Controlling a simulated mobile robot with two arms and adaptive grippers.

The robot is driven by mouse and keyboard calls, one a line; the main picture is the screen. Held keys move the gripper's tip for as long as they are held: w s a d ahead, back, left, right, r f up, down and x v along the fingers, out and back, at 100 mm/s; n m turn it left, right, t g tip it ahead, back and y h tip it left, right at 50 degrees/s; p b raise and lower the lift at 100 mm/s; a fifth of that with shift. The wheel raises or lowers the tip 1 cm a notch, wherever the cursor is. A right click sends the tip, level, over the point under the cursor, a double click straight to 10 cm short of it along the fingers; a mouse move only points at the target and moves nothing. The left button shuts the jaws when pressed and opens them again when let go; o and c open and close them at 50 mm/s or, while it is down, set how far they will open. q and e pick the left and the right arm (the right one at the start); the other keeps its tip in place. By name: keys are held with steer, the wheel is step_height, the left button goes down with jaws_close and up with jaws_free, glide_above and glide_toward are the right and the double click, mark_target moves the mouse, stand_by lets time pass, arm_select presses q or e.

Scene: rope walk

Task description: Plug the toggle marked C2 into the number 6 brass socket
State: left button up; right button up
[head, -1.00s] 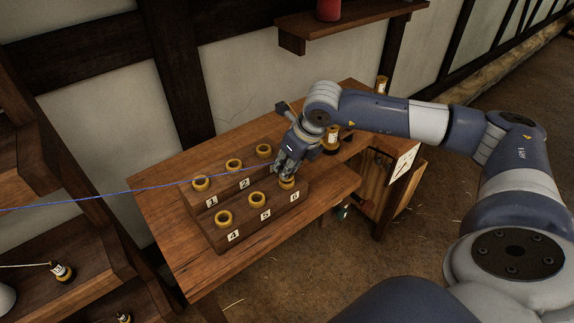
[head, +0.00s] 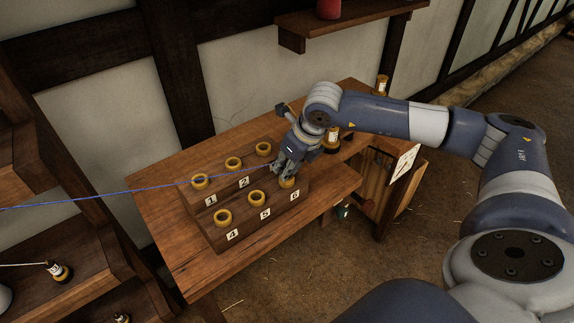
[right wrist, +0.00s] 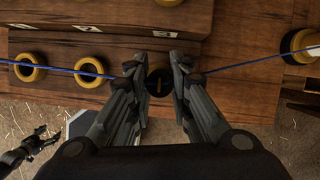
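My right gripper (head: 284,168) is over the number 6 brass socket (head: 288,183), at the right end of the front row of the wooden block (head: 232,208). In the right wrist view, its fingers (right wrist: 158,68) are close on both sides of a dark round toggle top (right wrist: 158,83) and appear shut on it. The toggle's mark is not visible, and how deep it sits is hidden. A blue cord (head: 120,194) runs from the left to the gripper; the right wrist view shows cord on both sides of the fingers.
Sockets 4 (head: 224,218) and 5 (head: 257,199) are empty. A black, yellow and white toggle-like piece (head: 332,139) stands behind my right gripper. Another (head: 60,271) lies on the left shelf. A sign (head: 403,162) is at the table's right end.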

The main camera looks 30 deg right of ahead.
steer(key=shift+o, duration=0.4)
steer(key=shift+p+v, duration=0.45)
steer(key=shift+v, duration=0.45)
steer(key=p+v, duration=0.3)
steer(key=v, duration=0.6)
steer(key=shift+r, duration=0.1)
